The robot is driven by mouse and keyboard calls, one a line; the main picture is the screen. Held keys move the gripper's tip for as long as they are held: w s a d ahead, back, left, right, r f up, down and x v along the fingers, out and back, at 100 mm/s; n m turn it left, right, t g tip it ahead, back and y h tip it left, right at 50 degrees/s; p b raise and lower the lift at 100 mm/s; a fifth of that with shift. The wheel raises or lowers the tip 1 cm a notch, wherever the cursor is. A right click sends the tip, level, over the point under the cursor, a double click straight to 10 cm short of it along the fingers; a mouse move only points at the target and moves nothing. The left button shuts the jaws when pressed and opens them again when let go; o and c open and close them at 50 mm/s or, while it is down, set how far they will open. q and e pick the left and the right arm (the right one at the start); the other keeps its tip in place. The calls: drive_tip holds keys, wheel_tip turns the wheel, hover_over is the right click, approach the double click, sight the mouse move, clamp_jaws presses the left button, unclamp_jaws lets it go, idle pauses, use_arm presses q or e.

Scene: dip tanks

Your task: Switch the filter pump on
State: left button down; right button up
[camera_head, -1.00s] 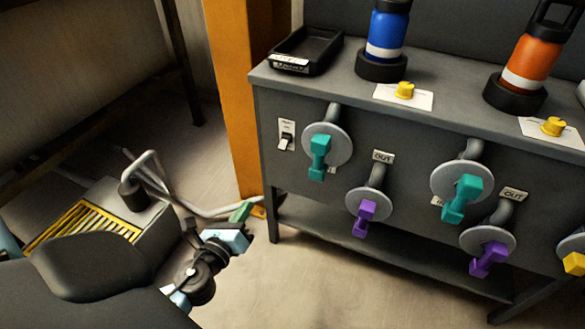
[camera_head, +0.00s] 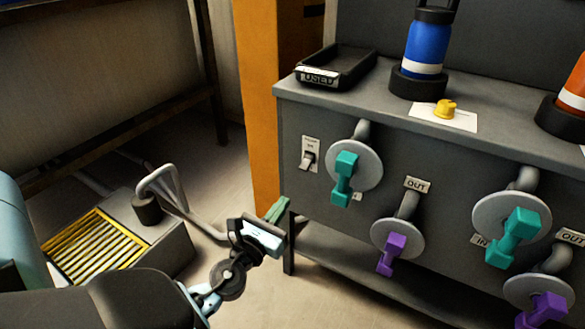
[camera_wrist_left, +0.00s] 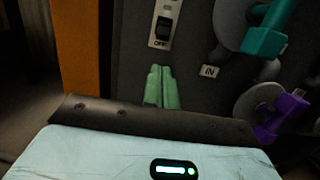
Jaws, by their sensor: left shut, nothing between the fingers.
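The pump switch, a small white plate with a rocker (camera_head: 308,156), sits on the front of the grey cabinet near its left edge. In the left wrist view the green fingertips (camera_wrist_left: 161,87) point up at the panel, below the switch plate. My right gripper is not in view.
A teal valve handle (camera_head: 343,178) sticks out just right of the switch, with a purple one (camera_head: 391,255) lower right. A black tray (camera_head: 345,68) and blue bottle (camera_head: 425,50) stand on top. An orange post (camera_head: 258,100) rises at left. A grated box (camera_head: 120,240) sits on the floor.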

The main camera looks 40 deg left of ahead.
sight(306, 165)
use_arm(q)
drive_tip(key=shift+x, duration=4.8)
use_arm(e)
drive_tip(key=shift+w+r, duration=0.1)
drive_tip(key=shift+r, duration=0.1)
